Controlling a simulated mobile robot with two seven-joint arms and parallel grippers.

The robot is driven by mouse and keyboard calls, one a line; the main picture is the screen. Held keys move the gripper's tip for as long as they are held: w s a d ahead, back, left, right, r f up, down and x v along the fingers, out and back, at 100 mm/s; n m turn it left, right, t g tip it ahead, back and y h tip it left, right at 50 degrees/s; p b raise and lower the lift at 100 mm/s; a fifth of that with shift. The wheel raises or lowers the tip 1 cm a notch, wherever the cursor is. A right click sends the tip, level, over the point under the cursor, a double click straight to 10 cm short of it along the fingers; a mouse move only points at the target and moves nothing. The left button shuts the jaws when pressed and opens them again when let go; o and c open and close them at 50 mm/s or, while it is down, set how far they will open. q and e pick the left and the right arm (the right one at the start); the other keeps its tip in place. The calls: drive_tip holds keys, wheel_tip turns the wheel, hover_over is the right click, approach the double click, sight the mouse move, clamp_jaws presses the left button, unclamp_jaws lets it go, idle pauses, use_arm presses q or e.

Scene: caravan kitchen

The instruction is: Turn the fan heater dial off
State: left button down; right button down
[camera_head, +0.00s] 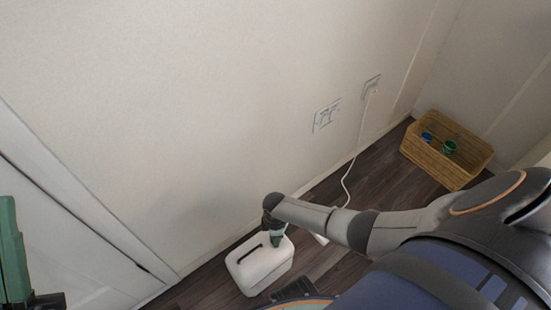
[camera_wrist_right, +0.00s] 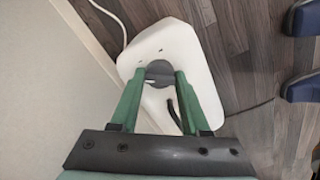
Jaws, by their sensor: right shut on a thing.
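The white fan heater (camera_head: 262,265) stands on the floor against the wall in the head view, with a dark handle slot on its top. My right gripper (camera_head: 276,238) points down at its top. In the right wrist view the white heater (camera_wrist_right: 205,75) fills the middle, and a dark round dial (camera_wrist_right: 159,72) sits between the green fingertips of my right gripper (camera_wrist_right: 160,78). The fingers are shut on the dial, touching it from both sides. The dial's setting marks are too small to read. My left gripper (camera_head: 14,250) shows only in part at the left edge.
A wicker basket (camera_head: 445,150) with blue and green items stands in the far right corner. A white cord (camera_head: 357,150) runs from a wall socket (camera_head: 372,85) down to the floor. A switch plate (camera_head: 326,115) is beside it. A white door (camera_head: 60,240) is at the left.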

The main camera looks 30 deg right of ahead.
drive_tip(key=n, duration=0.3)
drive_tip(key=shift+n, duration=1.8)
drive_tip(key=shift+c, duration=1.8)
unclamp_jaws()
